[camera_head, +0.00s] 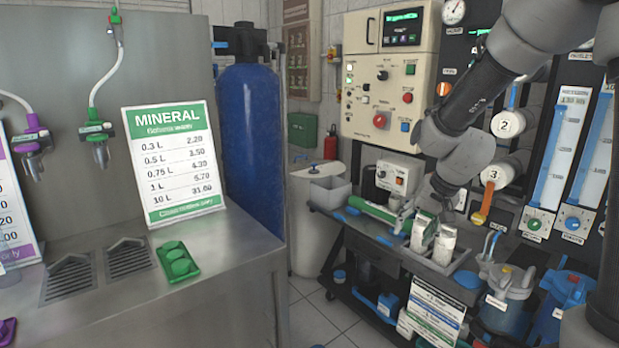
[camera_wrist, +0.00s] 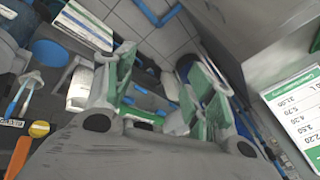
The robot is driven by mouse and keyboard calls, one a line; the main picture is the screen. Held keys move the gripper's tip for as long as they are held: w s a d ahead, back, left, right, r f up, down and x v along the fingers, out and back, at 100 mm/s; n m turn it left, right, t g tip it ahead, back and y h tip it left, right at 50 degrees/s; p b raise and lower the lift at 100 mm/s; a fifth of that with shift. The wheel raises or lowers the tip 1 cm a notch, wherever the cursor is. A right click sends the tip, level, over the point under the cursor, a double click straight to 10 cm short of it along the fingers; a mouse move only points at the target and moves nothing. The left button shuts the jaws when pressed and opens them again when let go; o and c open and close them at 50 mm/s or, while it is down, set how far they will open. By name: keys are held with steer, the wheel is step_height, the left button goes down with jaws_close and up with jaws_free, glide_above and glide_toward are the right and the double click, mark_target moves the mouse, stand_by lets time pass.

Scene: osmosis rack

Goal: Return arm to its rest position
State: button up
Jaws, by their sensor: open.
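My arm (camera_head: 470,95) reaches down from the upper right in the camera_head view, in front of the equipment rack. My gripper (camera_head: 433,236) hangs at its lower end, above or in front of the rack's shelf; I cannot tell the exact gap. In the wrist view my gripper (camera_wrist: 160,78) shows two grey fingers with green pads, spread well apart. Nothing is clearly held between them; the tiled floor and rack parts show through the gap.
A steel counter (camera_head: 225,255) with a MINERAL price sign (camera_head: 172,165) stands left. A blue tank (camera_head: 250,150) stands behind it. A control box (camera_head: 390,80) and gauge panel (camera_head: 570,150) flank my arm.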

steer(key=s+d+r+n+h, duration=0.1)
steer(key=s+d+r, duration=0.2)
steer(key=s, duration=0.5)
steer(key=s+d+r+n, duration=0.1)
steer(key=s+d+r, duration=0.3)
steer(key=s, duration=0.4)
steer(key=s+d+r+n+h, duration=0.1)
steer(key=s+d+r+n, duration=0.1)
steer(key=s+r, duration=0.3)
steer(key=s+d, duration=0.1)
steer(key=s, duration=0.2)
steer(key=shift+s+d+r+h, duration=0.15)
steer(key=shift+s+d+h, duration=0.15)
steer(key=shift+s, duration=0.05)
